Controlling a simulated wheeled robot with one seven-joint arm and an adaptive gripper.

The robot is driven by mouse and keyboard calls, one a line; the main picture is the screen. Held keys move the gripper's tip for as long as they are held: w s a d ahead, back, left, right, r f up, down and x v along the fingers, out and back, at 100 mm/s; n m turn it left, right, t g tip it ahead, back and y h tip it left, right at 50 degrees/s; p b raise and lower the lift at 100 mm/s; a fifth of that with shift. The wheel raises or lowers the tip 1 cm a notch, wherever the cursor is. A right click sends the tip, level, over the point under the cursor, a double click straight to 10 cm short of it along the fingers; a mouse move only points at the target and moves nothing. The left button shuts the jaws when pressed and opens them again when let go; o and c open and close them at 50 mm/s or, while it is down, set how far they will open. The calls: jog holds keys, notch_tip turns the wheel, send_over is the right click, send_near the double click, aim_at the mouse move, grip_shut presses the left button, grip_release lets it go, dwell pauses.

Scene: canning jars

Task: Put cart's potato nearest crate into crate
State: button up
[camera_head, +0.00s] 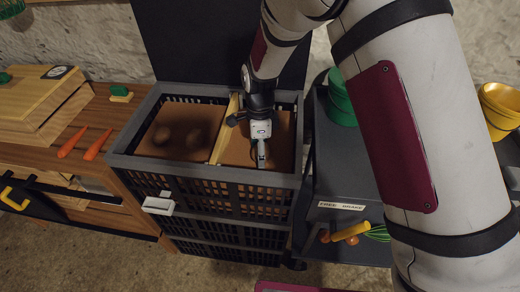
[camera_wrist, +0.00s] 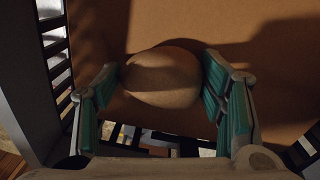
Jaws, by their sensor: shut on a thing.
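The crate (camera_head: 235,181) is a black slatted box, with a pale wooden divider (camera_head: 222,130) splitting its top into two brown-floored compartments. My gripper (camera_head: 261,158) reaches down into the right compartment. In the wrist view, my gripper (camera_wrist: 165,88) is shut on a brown potato (camera_wrist: 163,75), held between its green-padded fingers over the brown floor; I cannot tell whether the potato touches that floor. In the head view the potato is hidden. The dark cart (camera_head: 345,190) stands right of the crate.
A green pot (camera_head: 341,100) stands on the cart. Carrots and a yellow item (camera_head: 350,231) sit on its lower front. At left, a wooden counter (camera_head: 105,112) holds two carrots (camera_head: 84,143) and a wooden box (camera_head: 40,100). A yellow bowl (camera_head: 500,108) is at far right.

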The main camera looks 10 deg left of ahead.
jog(key=o, duration=0.8)
notch_tip(320, 180, up, 12)
jog(key=s+d+r+n+t+y+p, duration=0.1)
jog(key=s+d+r+n+p, duration=0.2)
jog(key=d+r, duration=0.75)
jog(key=s+d+r+n+t+p, duration=0.2)
jog(key=s+d+r+n, duration=0.5)
jog(key=s+d+r, duration=0.6)
jog(key=s+d+n+t+p, duration=0.1)
jog(key=s+n, duration=0.4)
jog(key=s, duration=0.7)
jog(key=shift+s+d+n+t+h, duration=0.25)
jog(key=shift+d+t+h, duration=0.2)
jog(key=shift+d, duration=0.4)
